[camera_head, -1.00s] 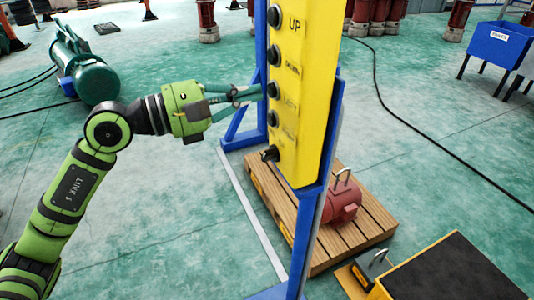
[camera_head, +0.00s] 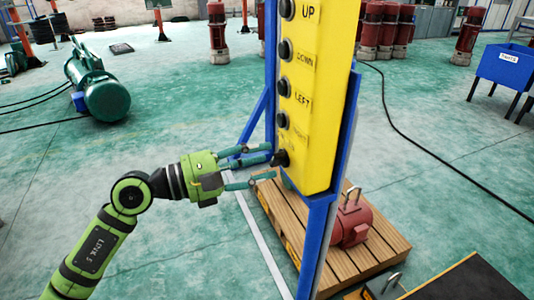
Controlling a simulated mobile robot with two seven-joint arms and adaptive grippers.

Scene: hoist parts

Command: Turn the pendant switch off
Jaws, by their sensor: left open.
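The yellow pendant (camera_head: 322,95) hangs upright on a blue frame (camera_head: 318,240) right of centre. Its face has a column of black buttons with labels such as UP, DOWN and LEFT. A black rotary switch (camera_head: 281,158) sits lowest on that face. My left gripper (camera_head: 268,163) is open, with its teal fingers spread above and below the level of the switch. The fingertips are close to the switch; I cannot tell whether they touch it. My right gripper is out of view.
A wooden pallet (camera_head: 350,262) with a red hoist part (camera_head: 351,224) stands behind the frame's foot. A green tank (camera_head: 106,98) lies at the left. A blue bin (camera_head: 502,64) stands at the right. A black cable (camera_head: 420,148) crosses the floor.

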